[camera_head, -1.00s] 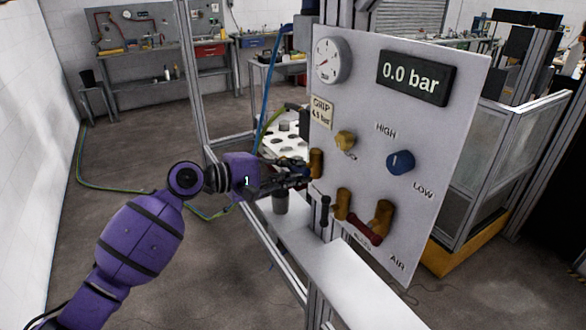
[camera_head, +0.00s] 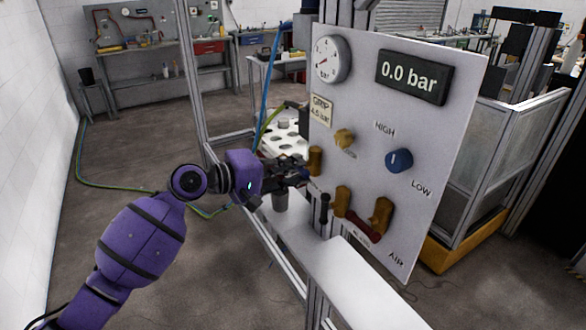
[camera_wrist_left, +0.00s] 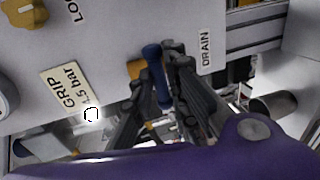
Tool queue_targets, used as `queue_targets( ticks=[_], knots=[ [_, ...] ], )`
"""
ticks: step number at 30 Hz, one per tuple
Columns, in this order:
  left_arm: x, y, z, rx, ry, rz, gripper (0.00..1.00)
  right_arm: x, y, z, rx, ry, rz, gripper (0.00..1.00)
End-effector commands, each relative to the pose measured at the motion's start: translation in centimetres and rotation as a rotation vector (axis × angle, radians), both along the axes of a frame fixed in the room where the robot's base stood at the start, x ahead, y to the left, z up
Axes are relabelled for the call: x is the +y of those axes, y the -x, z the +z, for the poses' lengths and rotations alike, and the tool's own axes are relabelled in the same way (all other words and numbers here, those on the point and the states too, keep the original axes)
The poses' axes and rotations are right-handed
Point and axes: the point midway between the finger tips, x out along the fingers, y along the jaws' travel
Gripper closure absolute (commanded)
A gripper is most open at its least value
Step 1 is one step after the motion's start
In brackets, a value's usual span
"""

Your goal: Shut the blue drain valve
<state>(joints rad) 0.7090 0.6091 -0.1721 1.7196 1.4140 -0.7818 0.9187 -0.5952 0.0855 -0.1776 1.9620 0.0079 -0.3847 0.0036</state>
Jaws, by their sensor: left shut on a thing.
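The blue drain valve handle (camera_wrist_left: 153,72) shows in the left wrist view as a short blue bar beside a brass fitting (camera_wrist_left: 137,70). The DRAIN label (camera_wrist_left: 206,48) is to its right on the grey panel. My left gripper (camera_wrist_left: 159,78) has its dark fingers on both sides of the handle and is shut on it. In the head view my left gripper (camera_head: 303,173) is at the panel's left edge, beside the brass valve body (camera_head: 315,161). There the gripper hides the blue handle. My right gripper is not in view.
The panel (camera_head: 440,130) carries a round gauge (camera_head: 332,59), a 0.0 bar display (camera_head: 415,77), a blue HIGH/LOW knob (camera_head: 399,160), a yellow knob (camera_head: 344,138) and a red-handled AIR valve (camera_head: 362,228). A white ledge (camera_head: 360,285) lies below.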

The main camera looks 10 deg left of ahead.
Motion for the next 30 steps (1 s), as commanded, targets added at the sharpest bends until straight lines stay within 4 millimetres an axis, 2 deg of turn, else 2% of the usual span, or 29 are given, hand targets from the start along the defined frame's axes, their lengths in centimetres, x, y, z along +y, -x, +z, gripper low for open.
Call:
queue_targets(
  ticks=[1,3,4,7,20,23,30],
  knots=[
    [0.1,-0.2,1.1,-0.021,0.005,0.005,1.00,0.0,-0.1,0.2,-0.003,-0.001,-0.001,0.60],
    [0.1,-0.2,1.1,-0.022,0.004,0.005,1.00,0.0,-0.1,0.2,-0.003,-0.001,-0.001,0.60],
    [0.1,-0.2,1.1,-0.022,0.004,0.005,0.83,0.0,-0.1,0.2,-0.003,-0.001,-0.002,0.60],
    [0.1,-0.2,1.0,-0.020,0.004,0.005,0.70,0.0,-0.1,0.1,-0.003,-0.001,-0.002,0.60],
    [0.4,0.1,0.4,-0.007,0.001,0.002,0.70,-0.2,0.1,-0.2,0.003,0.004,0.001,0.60],
    [1.3,0.7,0.5,-0.006,0.001,0.003,0.70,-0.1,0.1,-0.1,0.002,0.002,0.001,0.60],
    [5.2,3.6,1.5,-0.007,-0.002,0.004,0.70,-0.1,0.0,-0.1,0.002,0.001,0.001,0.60]
  ],
)
